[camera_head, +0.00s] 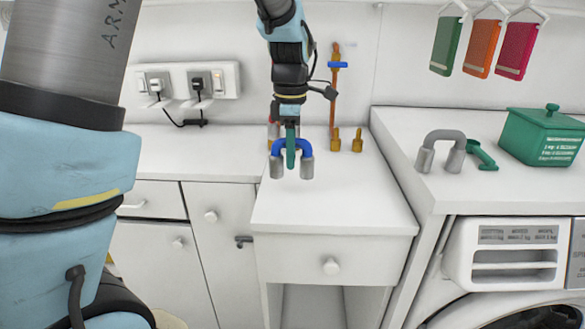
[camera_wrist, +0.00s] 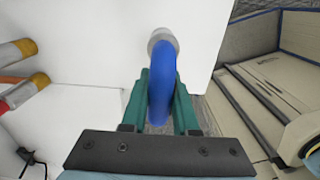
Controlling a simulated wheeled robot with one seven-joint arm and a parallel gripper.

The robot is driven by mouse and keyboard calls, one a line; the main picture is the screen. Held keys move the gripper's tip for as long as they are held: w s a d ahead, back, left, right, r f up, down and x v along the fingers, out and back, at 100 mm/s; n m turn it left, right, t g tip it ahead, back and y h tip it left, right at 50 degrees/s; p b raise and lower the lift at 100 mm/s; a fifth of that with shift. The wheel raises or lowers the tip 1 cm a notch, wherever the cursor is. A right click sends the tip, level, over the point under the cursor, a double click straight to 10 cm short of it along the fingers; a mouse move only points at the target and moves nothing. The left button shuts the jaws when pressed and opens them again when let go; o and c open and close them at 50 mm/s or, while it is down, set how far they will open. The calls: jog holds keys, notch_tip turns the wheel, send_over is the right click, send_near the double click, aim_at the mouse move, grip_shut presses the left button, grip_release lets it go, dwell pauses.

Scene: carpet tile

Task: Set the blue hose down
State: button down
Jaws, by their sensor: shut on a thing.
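The blue hose (camera_head: 278,147) is a short arch with a grey cylindrical end on each side. My gripper (camera_head: 291,158) points down over the white counter and is shut on the middle of the arch. In the wrist view the blue hose (camera_wrist: 162,85) runs between the green fingers of my gripper (camera_wrist: 160,98), with one grey end (camera_wrist: 161,40) showing beyond them. The near end is hidden by the gripper. I cannot tell whether the grey ends touch the counter.
The white counter (camera_head: 330,205) is clear in front. Behind stand two brass fittings (camera_head: 357,141) and an upright copper pipe (camera_head: 335,100). On the right-hand top are a grey hose (camera_head: 444,137), a green scoop (camera_head: 481,154) and a green box (camera_head: 541,136).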

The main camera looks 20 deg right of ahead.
jog(key=shift+f+p, duration=0.45)
jog(key=shift+f, duration=1.9)
jog(key=shift+f, duration=0.1)
jog(key=c, duration=0.7)
grip_release()
jog(key=shift+f, duration=0.1)
notch_tip(320, 180, up, 12)
jog(key=shift+r+b, duration=0.2)
jog(key=shift+b, duration=0.75)
jog(key=w+a+f+m, duration=0.1)
jog(key=a+f+m, duration=0.2)
jog(key=a, duration=0.4)
jog(key=w+a+f+m, duration=0.1)
jog(key=a+f+m, duration=0.15)
jog(key=a, duration=0.45)
jog(key=s+a+f+m, duration=0.2)
jog(key=a+m, duration=0.1)
jog(key=a, duration=0.2)
jog(key=s+a+f+m+t, duration=0.1)
jog(key=s+a+f+m, duration=0.1)
jog(key=a, duration=0.3)
jog(key=s+a+f+m, duration=0.2)
jog(key=a+m, duration=0.1)
jog(key=a, duration=0.3)
jog(key=shift+f+m+t, duration=0.3)
jog(key=shift+f+m, duration=0.05)
jog(key=shift+f, duration=0.05)
